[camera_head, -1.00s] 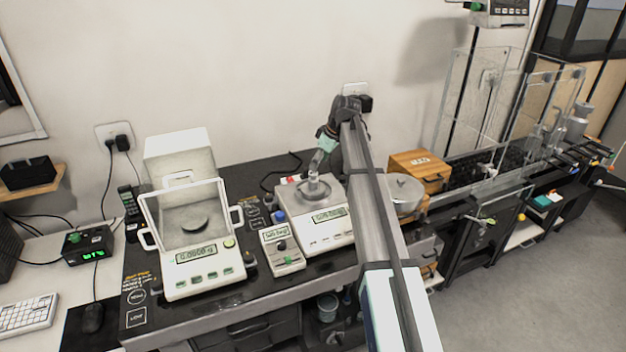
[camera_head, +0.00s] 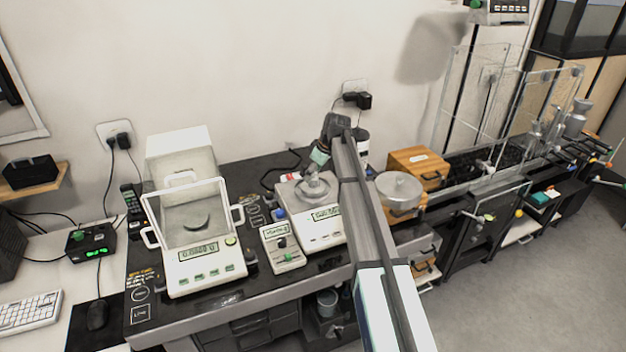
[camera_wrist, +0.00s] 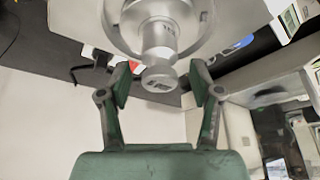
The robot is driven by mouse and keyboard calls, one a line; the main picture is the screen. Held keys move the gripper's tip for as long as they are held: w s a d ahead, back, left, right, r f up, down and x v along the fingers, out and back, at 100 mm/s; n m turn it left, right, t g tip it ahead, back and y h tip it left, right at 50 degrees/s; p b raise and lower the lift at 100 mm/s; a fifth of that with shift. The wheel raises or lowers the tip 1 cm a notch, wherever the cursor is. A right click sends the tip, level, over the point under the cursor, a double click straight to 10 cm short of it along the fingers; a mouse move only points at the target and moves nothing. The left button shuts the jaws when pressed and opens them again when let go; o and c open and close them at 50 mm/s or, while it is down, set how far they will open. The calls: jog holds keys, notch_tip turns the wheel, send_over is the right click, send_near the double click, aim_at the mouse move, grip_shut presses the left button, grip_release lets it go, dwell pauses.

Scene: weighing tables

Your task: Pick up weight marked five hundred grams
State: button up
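A grey metal weight (camera_head: 312,186) with a narrow neck and round knob stands on the pan of the middle balance (camera_head: 322,237). In the wrist view the weight (camera_wrist: 160,35) is upside down, its knob pointing at my gripper (camera_wrist: 161,84). The two green-and-grey fingers are spread, one on each side of the knob, with visible gaps. The knob end bears a small dark marking that I cannot read. In the head view my gripper (camera_head: 319,158) is just above and behind the weight, partly hidden by my wrist.
A lidded white balance (camera_head: 200,280) stands to the left, with a small control box (camera_head: 284,254) between the two balances. A round metal pot (camera_head: 400,188) and a wooden box (camera_head: 417,165) are right of my arm. A wall socket (camera_head: 355,88) with a plug is behind.

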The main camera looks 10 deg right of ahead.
grip_shut()
jog(key=shift+r, duration=0.15)
